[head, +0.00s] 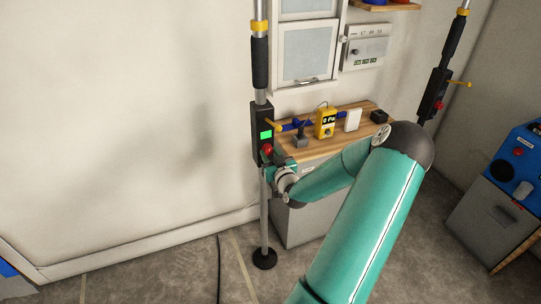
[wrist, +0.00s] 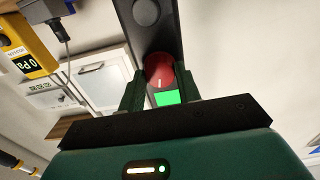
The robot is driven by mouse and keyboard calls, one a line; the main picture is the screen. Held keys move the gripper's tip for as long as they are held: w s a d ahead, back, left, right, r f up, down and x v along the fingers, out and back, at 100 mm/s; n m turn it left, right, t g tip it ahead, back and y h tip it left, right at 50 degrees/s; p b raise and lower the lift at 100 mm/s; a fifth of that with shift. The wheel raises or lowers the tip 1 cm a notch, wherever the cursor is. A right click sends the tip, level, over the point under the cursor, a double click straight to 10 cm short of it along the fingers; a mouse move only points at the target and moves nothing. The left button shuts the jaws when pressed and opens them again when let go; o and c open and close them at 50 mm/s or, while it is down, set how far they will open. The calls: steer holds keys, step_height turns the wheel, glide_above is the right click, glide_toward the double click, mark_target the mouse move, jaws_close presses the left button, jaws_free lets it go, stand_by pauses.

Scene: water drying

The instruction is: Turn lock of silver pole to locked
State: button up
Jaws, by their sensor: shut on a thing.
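The silver pole (head: 264,215) stands upright left of centre in the head view, on a round black foot. A black lock box (head: 257,118) is on it, with a lit green panel (head: 266,135) and a red lock knob (head: 267,149). My gripper (head: 270,163) is at the lower part of the box. In the wrist view the red knob (wrist: 159,66) sits between my two dark green fingers, and my gripper (wrist: 160,76) is shut on it. A small pale mark shows on the knob. The green panel (wrist: 167,98) is lit just beside it.
A wooden-topped cabinet (head: 292,150) with a yellow meter (head: 325,124) stands right behind the pole. A second pole with a black box (head: 433,95) is at the right. A blue machine (head: 522,160) stands far right. A dark cable (head: 219,265) lies on the floor.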

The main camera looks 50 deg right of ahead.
steer(key=m, duration=1.1)
steer(key=shift+m, duration=2.1)
steer(key=o, duration=1)
steer(key=shift+c, duration=0.2)
steer(key=shift+s, duration=0.1)
steer(key=v, duration=1.3)
steer(key=shift+s+a, duration=0.2)
steer(key=shift+s, duration=0.05)
